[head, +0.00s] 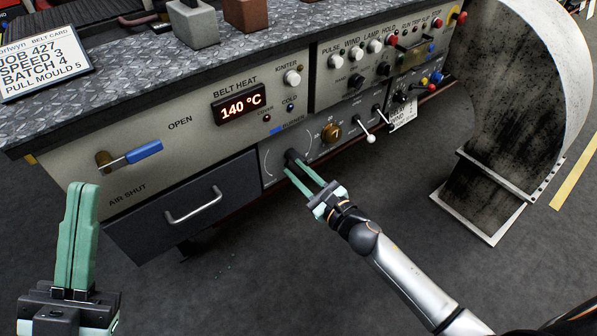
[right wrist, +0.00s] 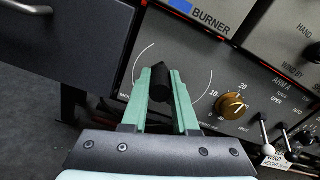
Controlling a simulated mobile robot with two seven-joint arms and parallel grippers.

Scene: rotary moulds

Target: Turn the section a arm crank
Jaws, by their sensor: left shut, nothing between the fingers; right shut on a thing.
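A black knob (right wrist: 160,82) with a curved scale around it sits on the lower grey panel below the blue BURNER label; it also shows in the head view (head: 292,156). My right gripper (right wrist: 160,85) is shut on this knob, a green finger on each side; in the head view it (head: 305,172) reaches in from the right. To the right is a brass dial (right wrist: 231,105) numbered 10 and 20. Further right, beside an ARM A label, is a lever with a white ball (right wrist: 268,149). I cannot tell which one is the crank. My left gripper (head: 84,188) is shut and empty at left.
A drawer (head: 180,205) with a metal handle is left of the knob. A blue-handled lever (head: 140,152) is above it. The heat display (head: 240,106) reads 140 °C. A scuffed curved metal housing (head: 510,110) stands at right. The floor before the panel is clear.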

